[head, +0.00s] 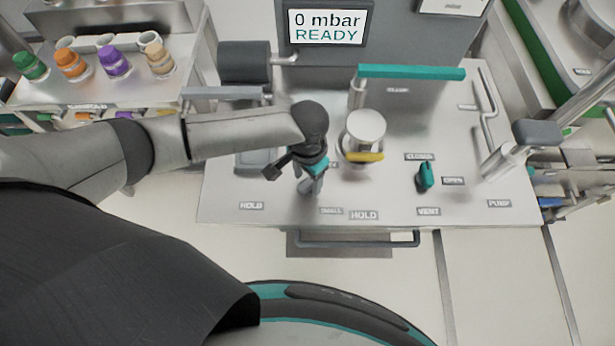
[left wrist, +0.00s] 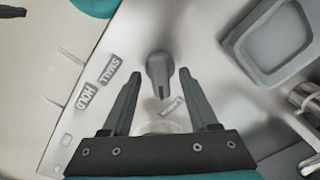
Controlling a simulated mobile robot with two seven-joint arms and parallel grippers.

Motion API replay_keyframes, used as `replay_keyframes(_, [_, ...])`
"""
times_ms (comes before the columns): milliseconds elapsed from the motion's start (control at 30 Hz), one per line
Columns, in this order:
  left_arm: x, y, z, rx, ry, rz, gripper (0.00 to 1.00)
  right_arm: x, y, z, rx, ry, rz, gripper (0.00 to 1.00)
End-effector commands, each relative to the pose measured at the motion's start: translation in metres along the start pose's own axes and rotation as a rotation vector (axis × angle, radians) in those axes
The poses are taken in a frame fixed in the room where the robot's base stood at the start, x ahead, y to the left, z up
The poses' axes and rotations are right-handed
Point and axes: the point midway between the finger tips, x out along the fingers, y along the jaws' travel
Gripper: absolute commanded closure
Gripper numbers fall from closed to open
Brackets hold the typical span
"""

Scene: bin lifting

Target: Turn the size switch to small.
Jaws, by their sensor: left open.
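The size switch is a grey knob (left wrist: 158,70) on the metal panel, seen in the left wrist view. Its narrow end with a dark mark points down the picture, towards a small label (left wrist: 172,106) too blurred to read. The SMALL label (left wrist: 108,70) is to the left of the knob, and it also shows in the head view (head: 331,211). My left gripper (left wrist: 159,75) is open, with one fingertip on each side of the knob and gaps showing. In the head view my left gripper (head: 308,184) points down at the panel and largely hides the switch.
A metal cylinder with a yellow lever (head: 365,157) stands right of my left gripper. A teal knob (head: 425,175) is between the CLOSED and OPEN labels. A teal bar (head: 411,72) lies behind. The display (head: 327,26) reads 0 mbar READY. Several colored-lid jars (head: 115,61) stand at left.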

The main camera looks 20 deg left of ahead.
Motion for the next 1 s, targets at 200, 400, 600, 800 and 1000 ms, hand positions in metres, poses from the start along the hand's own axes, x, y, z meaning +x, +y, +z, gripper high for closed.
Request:
replay_keyframes(200, [0.0010, 0.0002, 0.0001, 0.000, 0.000, 0.000, 0.40, 0.0000, -0.0002, -0.0001, 0.000, 0.000, 0.000, 1.00])
replay_keyframes(400, [0.0008, 0.0001, 0.0001, 0.000, 0.000, 0.000, 0.57, 0.0000, -0.0002, -0.0001, 0.000, 0.000, 0.000, 1.00])
replay_keyframes(600, [0.0007, 0.0000, 0.0001, 0.000, 0.000, 0.000, 0.79, 0.0000, -0.0002, -0.0001, 0.000, 0.001, 0.000, 1.00])
replay_keyframes(800, [0.0006, -0.0001, 0.0002, -0.001, 0.000, 0.000, 1.00, 0.0000, -0.0003, -0.0001, 0.000, 0.001, 0.000, 1.00])
replay_keyframes(1000, [0.0006, -0.0002, 0.0002, -0.001, 0.000, 0.000, 1.00, 0.0000, -0.0003, -0.0001, 0.000, 0.001, 0.000, 1.00])
